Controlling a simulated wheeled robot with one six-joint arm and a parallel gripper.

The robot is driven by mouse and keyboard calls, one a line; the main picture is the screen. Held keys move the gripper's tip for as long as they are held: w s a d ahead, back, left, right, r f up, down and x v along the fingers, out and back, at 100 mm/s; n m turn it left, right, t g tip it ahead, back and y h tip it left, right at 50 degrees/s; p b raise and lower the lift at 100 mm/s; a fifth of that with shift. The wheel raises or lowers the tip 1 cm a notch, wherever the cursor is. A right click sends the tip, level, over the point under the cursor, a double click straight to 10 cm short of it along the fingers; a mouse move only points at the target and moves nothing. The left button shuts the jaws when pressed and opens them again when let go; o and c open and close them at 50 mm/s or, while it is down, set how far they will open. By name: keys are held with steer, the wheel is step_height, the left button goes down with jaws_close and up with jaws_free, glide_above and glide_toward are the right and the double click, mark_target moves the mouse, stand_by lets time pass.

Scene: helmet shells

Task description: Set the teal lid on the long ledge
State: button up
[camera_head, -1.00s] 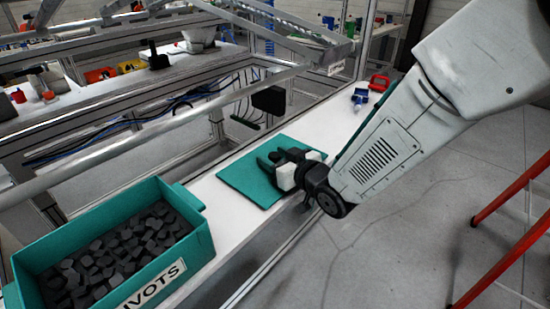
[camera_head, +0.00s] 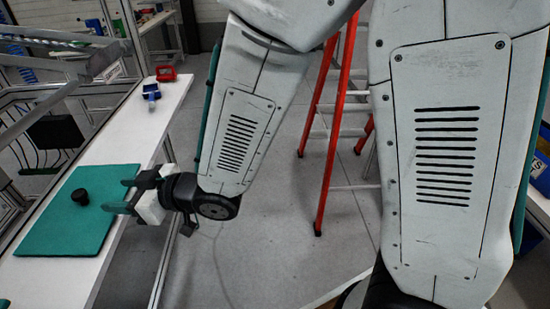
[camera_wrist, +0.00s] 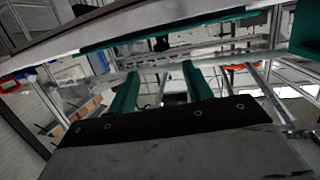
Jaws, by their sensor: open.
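The teal lid (camera_head: 85,232) is a flat square plate with a black knob (camera_head: 80,197). It lies flat on the long white ledge (camera_head: 132,120). My gripper (camera_head: 115,195) is open and empty at the lid's right side. Its two teal fingers point left toward the knob, with a visible gap between them and it. The lid is a thin teal strip (camera_wrist: 200,24) there, and the knob (camera_wrist: 160,45) shows beyond and between my open fingers (camera_wrist: 158,72).
A blue item (camera_head: 151,93) and a red item (camera_head: 166,73) sit farther back on the ledge. A red stepladder (camera_head: 328,130) stands on the floor to the right. A metal frame (camera_head: 60,60) borders the ledge at left. A teal box (camera_wrist: 308,35) shows in the wrist view.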

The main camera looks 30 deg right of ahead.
steer(key=d+r+m+h, duration=0.2)
steer(key=d+h, duration=0.2)
steer(key=d, duration=0.4)
steer(key=w+d+r+m+h, duration=0.1)
steer(key=d+m+h, duration=0.15)
steer(key=d, duration=0.55)
steer(key=d+r+m+h, duration=0.2)
steer(key=d+h, duration=0.2)
steer(key=d, duration=0.4)
steer(key=s+d+r+m+g+h, duration=0.1)
steer(key=s+d, duration=0.4)
steer(key=s, duration=0.5)
steer(key=s+d+r+m+g+h, duration=0.1)
steer(key=s+d+r+m+g, duration=0.2)
steer(key=s+d+g, duration=0.3)
steer(key=s, duration=0.5)
steer(key=shift+m+g, duration=0.3)
steer(key=shift+m, duration=0.05)
steer(key=shift+r+h, duration=0.1)
steer(key=shift+h, duration=0.15)
